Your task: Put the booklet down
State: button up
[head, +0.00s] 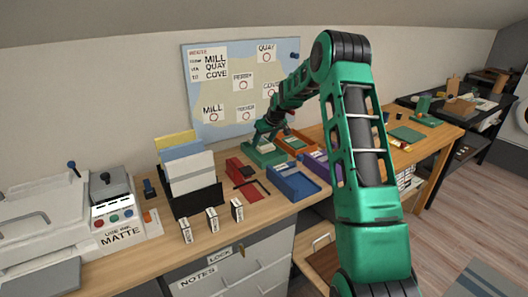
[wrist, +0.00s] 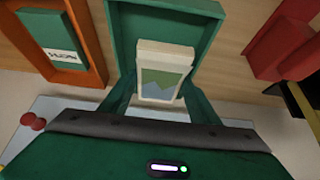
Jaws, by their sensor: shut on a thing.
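The booklet (wrist: 163,82), cream with a green mountain picture, is between the two fingers of my gripper (wrist: 160,96) in the wrist view. My gripper is shut on its sides. The booklet is over the green tray (wrist: 205,35), within the tray's walls as seen from the wrist. I cannot tell whether it touches the tray floor. In the head view my gripper (head: 265,143) is low at the green tray (head: 262,159) on the desk, and the booklet is too small there to make out clearly.
An orange tray (wrist: 92,38) with a green item in it stands beside the green tray. A red holder (wrist: 285,45) is on the other side. A blue tray (head: 297,186) and a black file rack (head: 196,200) stand nearer. The map board (head: 240,85) hangs behind.

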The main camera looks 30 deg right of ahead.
aim_at(264, 156)
jog(key=shift+d+f, duration=0.35)
jog(key=shift+d, duration=0.1)
jog(key=shift+f, duration=1.85)
jog(key=shift+s+f, duration=0.1)
jog(key=shift+f, duration=0.1)
jog(key=o, duration=1.1)
jog(key=shift+c, duration=0.2)
jog(key=shift+o, duration=0.5)
jog(key=shift+a+f, duration=0.1)
